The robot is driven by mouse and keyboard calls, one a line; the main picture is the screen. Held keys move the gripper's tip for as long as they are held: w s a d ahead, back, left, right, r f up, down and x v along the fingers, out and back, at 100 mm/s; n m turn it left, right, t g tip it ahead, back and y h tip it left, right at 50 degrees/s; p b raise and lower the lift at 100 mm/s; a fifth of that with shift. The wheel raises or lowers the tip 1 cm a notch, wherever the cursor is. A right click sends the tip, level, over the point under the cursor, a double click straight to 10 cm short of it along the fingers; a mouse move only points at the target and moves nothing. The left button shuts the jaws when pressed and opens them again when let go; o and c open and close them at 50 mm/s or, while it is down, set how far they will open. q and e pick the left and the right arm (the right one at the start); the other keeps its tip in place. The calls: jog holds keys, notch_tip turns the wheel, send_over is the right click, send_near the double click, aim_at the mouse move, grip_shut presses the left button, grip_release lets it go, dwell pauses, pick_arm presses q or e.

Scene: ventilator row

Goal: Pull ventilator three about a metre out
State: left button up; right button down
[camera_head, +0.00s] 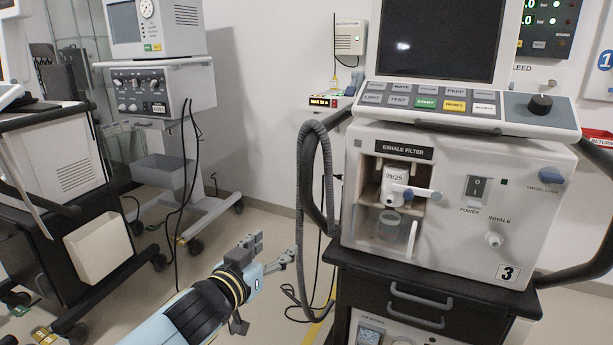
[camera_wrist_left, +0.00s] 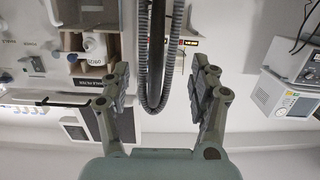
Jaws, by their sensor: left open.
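Ventilator three (camera_head: 445,240), a white unit marked 3 on a dark cart, stands at the right in the head view, with its screen, button panel and exhale filter facing me. A dark curved side handle (camera_head: 308,190) is at its left, with a grey corrugated hose (camera_head: 326,165) looping beside it. My left gripper (camera_head: 274,250) is open and empty, left of the handle and low. In the left wrist view, which looks inverted, the dark handle (camera_wrist_left: 158,50) and hose run between the open fingers (camera_wrist_left: 160,82), seemingly beyond the tips. My right gripper is out of view.
Another ventilator (camera_head: 160,90) on a wheeled stand is at the back left, with hanging cables. A dark cart (camera_head: 70,190) is at the near left. Loose cables (camera_head: 300,295) lie beside ventilator three. Some floor is clear between them. A dark right handle (camera_head: 590,265) is at the edge.

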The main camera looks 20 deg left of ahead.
pick_arm(q)
jog(key=t, duration=0.2)
send_near(303, 181)
jog(key=shift+m, duration=0.3)
jog(key=w, duration=1.2)
jog(key=shift+b, duration=0.3)
